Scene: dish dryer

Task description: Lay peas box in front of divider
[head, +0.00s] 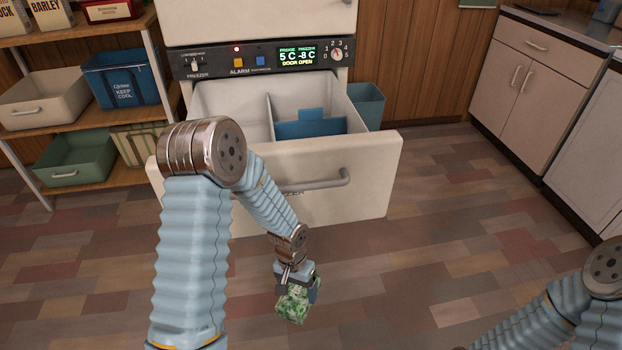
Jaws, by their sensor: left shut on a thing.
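My left gripper (296,283) is shut on the green peas box (295,303). It holds the box in front of the open freezer drawer, lower in the picture than the drawer handle, with floor behind it. A white divider (269,116) runs front to back inside the drawer (372,170). A blue piece (309,127) stands in the compartment right of it; I cannot tell which one the task calls the divider. My arm hides part of the drawer's left side. Only part of my right arm shows at the lower right; its gripper is out of view.
The freezer panel (297,57) reads "DOOR OPEN". A shelf at the left holds a white bin (45,97), a blue "KEEP COOL" bin (117,80) and a green bin (76,160). A teal bin (366,106) stands right of the freezer. Floor right of the drawer is clear.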

